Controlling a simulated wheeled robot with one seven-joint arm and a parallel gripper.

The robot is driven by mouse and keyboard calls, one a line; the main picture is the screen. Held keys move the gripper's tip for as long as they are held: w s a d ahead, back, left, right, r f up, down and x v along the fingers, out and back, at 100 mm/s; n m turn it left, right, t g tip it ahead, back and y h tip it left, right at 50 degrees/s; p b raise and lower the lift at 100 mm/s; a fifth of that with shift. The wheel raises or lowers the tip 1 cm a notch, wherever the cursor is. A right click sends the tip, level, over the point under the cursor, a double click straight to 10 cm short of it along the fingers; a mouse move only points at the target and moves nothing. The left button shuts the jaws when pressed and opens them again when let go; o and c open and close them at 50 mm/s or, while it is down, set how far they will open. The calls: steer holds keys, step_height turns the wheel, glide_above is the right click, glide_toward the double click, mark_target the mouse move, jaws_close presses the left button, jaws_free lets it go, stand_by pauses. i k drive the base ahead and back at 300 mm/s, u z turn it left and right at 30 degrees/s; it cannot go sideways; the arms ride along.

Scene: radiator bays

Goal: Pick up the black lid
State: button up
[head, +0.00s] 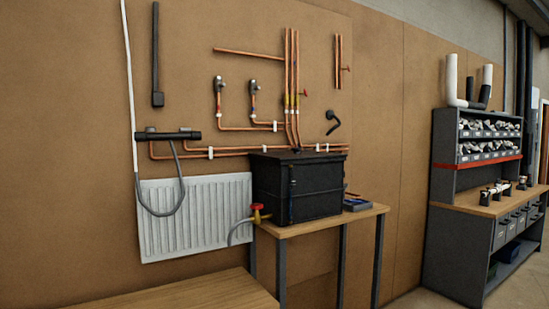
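A black box-shaped tank (302,193) stands on a small wooden table below the copper pipes. Its black lid (300,157) lies across the top, seen at a shallow angle. Lid and tank are nearly the same dark shade, so the seam between them is hard to make out. A small dark piece at the lid's back edge may be a handle or a pipe fitting; I cannot tell which. My gripper is not in view.
The table (330,221) also holds a blue tray (356,204). A red-handled tap (258,211) with a grey hose juts from the tank's left. A white radiator (194,216) hangs behind. A wooden bench (195,294) fills the lower left. Shelving (476,150) stands right.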

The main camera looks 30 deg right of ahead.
mark_target(297, 153)
steer(key=k, duration=0.4)
steer(key=z, duration=0.95)
steer(key=i, duration=0.5)
